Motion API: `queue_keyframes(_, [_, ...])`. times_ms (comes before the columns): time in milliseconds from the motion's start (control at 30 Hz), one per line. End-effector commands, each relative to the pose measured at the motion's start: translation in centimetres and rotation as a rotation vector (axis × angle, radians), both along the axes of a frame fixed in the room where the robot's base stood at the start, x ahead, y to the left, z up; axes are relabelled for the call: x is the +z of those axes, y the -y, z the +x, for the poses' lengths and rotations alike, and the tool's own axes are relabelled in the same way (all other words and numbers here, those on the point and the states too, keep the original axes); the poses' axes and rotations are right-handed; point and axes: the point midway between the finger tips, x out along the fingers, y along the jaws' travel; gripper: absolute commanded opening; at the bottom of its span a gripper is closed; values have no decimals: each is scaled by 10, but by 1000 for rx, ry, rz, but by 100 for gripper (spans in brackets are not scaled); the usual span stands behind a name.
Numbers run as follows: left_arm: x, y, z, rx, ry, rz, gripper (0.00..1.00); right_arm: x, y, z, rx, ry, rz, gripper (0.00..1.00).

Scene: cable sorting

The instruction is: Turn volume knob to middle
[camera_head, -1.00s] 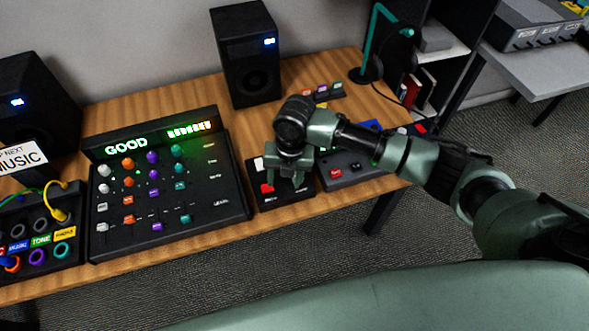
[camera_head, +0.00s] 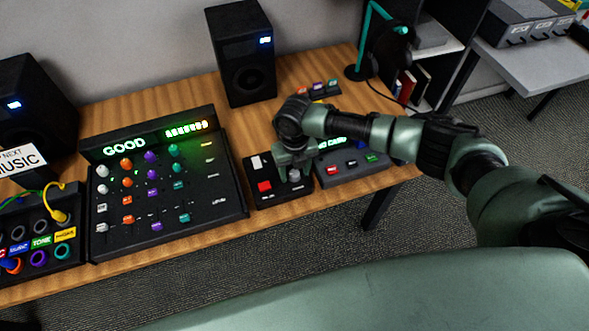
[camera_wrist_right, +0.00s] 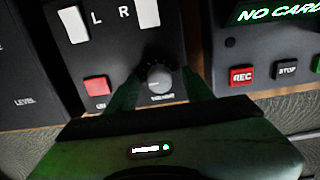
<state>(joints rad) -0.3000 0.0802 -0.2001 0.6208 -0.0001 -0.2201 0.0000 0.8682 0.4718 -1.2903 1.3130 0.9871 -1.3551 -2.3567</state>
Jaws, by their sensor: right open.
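A small black box (camera_head: 270,200) on the wooden desk has a grey round knob (camera_wrist_right: 160,78) with a white mark near its top. A label below the knob is too blurred to read. In the right wrist view a red button (camera_wrist_right: 97,86) is left of the knob, and white L and R switches (camera_wrist_right: 74,24) are above. My right gripper (camera_head: 292,176) is over the box's right part. In the wrist view its two fingers (camera_wrist_right: 161,88) are open, one on each side of the knob. Whether they touch it I cannot tell. My left gripper is not in view.
A mixer (camera_head: 164,224) with a lit GOOD display stands to the left. A recorder box (camera_wrist_right: 271,50) with REC and STOP buttons stands close on the right. A speaker (camera_head: 241,52) stands behind. Bare desk (camera_head: 225,112) lies between speaker and mixer.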

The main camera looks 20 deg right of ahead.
Motion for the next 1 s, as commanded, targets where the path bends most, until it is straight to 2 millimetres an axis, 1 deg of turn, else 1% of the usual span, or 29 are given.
queue_keyframes(167, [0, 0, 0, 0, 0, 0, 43, 0, 0, 0, 0, 1, 0, 51])
queue_keyframes(200, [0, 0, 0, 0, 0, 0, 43, 0, 0, 0, 0, 1, 0, 46])
queue_keyframes(267, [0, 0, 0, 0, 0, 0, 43, 0, 0, 0, 0, 1, 0, 29])
queue_keyframes(300, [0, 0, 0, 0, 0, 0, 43, 0, 0, 0, 0, 1, 0, 18])
queue_keyframes(367, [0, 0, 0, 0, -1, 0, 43, 0, 0, 0, 0, 1, 0, 1])
queue_keyframes(400, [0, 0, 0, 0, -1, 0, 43, 0, 0, 0, 0, 1, 0, 0])
queue_keyframes(733, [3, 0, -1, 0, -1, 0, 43, 1, 0, 0, -43, 1, 0, 0])
queue_keyframes(867, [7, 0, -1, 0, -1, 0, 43, 2, -1, 1, -107, 1, 1, 0])
queue_keyframes(1000, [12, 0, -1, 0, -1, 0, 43, 2, -1, 0, -210, 1, 1, 0])
